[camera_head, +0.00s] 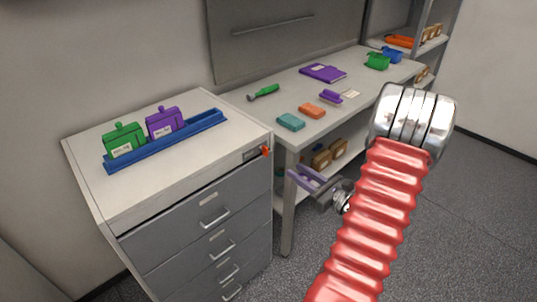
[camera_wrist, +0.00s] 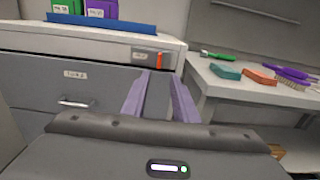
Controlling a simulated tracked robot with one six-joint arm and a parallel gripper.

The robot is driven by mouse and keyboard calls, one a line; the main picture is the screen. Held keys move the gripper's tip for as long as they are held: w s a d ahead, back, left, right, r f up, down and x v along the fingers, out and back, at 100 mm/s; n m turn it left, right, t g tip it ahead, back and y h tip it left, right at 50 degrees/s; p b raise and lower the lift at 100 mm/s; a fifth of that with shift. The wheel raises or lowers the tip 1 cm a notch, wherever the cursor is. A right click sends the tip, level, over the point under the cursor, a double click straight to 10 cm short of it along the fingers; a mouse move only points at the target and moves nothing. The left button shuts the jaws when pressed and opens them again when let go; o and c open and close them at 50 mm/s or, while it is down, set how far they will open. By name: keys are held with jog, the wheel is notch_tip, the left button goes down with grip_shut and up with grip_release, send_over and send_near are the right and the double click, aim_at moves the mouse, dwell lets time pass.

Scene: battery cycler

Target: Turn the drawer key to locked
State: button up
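The drawer key (camera_head: 265,151) is a small orange-red key at the top right corner of the grey drawer cabinet (camera_head: 185,232). The lock face behind the key is too small to read.
The workbench (camera_head: 335,122) to the right holds a green-handled tool (camera_head: 264,92), teal and orange blocks and a purple brush. The bench edge is close to my gripper.

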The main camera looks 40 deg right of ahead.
aim_at(267, 152)
jog(key=w, duration=1.4)
jog(key=shift+a, duration=0.2)
grip_shut()
jog(key=shift+a, duration=0.1)
